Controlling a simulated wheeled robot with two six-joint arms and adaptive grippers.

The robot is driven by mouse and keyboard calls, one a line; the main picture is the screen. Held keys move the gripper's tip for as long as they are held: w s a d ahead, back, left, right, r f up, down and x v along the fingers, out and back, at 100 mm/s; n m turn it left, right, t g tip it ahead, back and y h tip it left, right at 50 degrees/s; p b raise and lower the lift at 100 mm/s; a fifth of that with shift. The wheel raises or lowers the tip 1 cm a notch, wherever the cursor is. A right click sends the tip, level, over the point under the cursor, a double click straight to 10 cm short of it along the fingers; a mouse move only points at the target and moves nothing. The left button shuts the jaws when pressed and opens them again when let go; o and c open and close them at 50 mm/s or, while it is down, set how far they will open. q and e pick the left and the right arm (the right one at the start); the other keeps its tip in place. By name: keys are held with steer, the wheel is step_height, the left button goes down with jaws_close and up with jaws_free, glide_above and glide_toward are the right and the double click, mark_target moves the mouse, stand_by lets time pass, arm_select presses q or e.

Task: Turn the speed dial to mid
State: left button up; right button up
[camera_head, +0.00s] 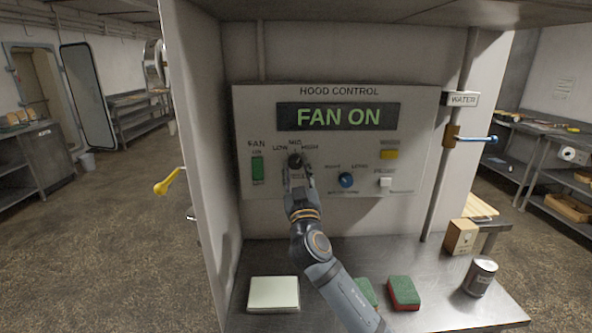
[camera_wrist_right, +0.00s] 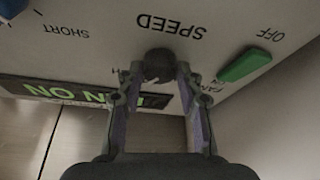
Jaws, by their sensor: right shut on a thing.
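The speed dial (camera_head: 295,160) is a dark round knob on the hood control panel (camera_head: 420,150), below the LOW, MID and HIGH marks. My right gripper (camera_head: 299,172) reaches up to it from below in the head view. In the right wrist view, the right gripper (camera_wrist_right: 158,72) has its two fingers on either side of the dark dial (camera_wrist_right: 158,64), shut on it. The word SPEED shows upside down beside the dial there. The fingers and knob hide the dial's pointer, so its setting cannot be told. My left gripper is not in view.
The display (camera_head: 338,116) reads FAN ON. A green fan switch (camera_head: 257,168) is left of the dial, a blue knob (camera_head: 346,180) right of it. Sponges (camera_head: 404,292), a pale block (camera_head: 274,293) and a can (camera_head: 480,277) stand on the metal counter (camera_head: 440,306).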

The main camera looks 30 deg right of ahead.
steer(key=n+y+p, duration=0.1)
steer(key=n, duration=0.1)
steer(key=n+y, duration=0.1)
steer(key=n, duration=0.1)
steer(key=shift+s+d+r+n+p, duration=0.1)
steer(key=shift+d+r+n+p, duration=0.05)
steer(key=shift+n+p, duration=0.25)
steer(key=shift+d+n+y+p, duration=0.1)
steer(key=shift+n+y+p, duration=1)
steer(key=shift+n, duration=0.9)
steer(key=o, duration=1.2)
steer(key=shift+c, duration=0.2)
steer(key=shift+s, duration=0.15)
steer(key=v, duration=0.7)
